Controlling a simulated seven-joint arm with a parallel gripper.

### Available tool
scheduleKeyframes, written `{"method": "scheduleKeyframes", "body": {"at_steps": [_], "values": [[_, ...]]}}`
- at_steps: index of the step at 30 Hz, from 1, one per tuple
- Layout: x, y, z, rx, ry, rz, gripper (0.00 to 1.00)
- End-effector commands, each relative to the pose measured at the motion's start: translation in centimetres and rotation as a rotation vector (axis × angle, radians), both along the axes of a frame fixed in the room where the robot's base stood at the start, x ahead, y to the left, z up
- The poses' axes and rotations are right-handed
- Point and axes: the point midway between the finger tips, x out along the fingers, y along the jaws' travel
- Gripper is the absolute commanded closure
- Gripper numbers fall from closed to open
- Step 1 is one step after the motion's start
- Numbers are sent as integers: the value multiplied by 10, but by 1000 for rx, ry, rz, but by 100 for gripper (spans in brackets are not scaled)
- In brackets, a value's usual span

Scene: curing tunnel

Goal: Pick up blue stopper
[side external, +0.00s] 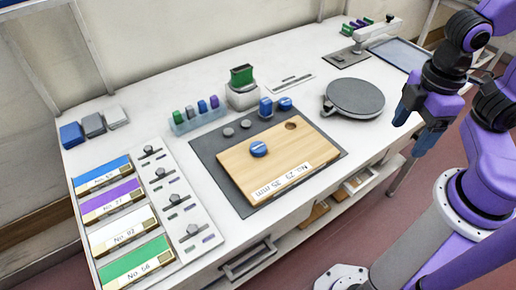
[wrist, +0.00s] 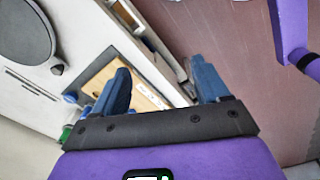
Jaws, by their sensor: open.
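A round blue stopper (side external: 259,149) with a pale line on its top lies on the wooden board (side external: 235,165). Two more blue pieces stand behind the board: a taller one (side external: 265,107) and a low round one (side external: 285,104). I cannot tell which of these the task means. My gripper (side external: 411,134) is open and empty, off the right end of the bench, well away from all three. In the wrist view its blue fingers (wrist: 160,68) are spread apart, and the left one hides part of the wooden board (wrist: 98,78).
The board has a dark hole (side external: 291,125) and lies on a grey mat (side external: 215,160). A green-topped block (side external: 242,88), a rack of coloured pieces (side external: 197,117) and labelled coloured panels (side external: 110,200) are farther left.

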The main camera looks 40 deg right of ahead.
Motion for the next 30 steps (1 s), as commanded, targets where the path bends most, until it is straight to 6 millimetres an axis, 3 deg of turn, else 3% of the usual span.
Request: {"method": "scheduleKeyframes", "body": {"at_steps": [5, 15, 24, 30], "values": [[31, 26, 6, -6, -1, 71, 25], [119, 92, 15, -17, -3, 287, 25], [195, 141, 12, -26, 1, 475, 25], [238, 163, 6, -29, 2, 587, 25]]}}
